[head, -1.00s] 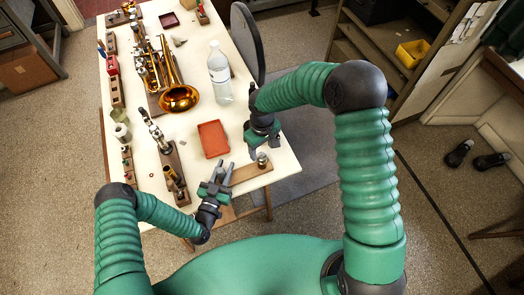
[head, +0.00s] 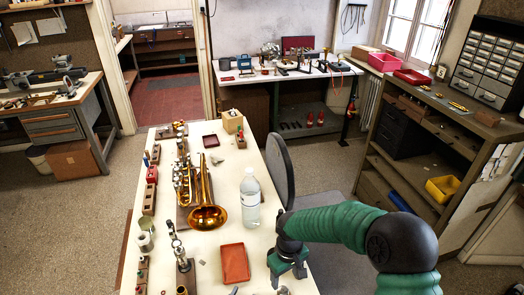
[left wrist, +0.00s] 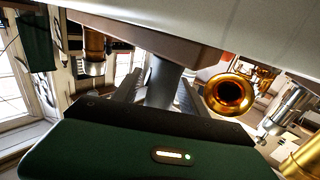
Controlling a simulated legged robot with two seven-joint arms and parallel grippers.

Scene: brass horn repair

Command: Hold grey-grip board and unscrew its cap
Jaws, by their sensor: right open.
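In the left wrist view the board (left wrist: 130,35) is a brown strip across the top. Its grey grip (left wrist: 165,82) is a post between the fingers of my left gripper (left wrist: 160,92). Whether the fingers press on it I cannot tell. A brass-coloured post with a silver cap (left wrist: 93,68) projects from the same board, to the left of the grip. The board is mostly cut off there.
A red tray (head: 235,263) lies left of my right gripper. A clear bottle (head: 250,200) and a brass horn (head: 207,216) stand farther back on the white table (head: 228,170). A dark chair (head: 281,170) is against the table's right edge.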

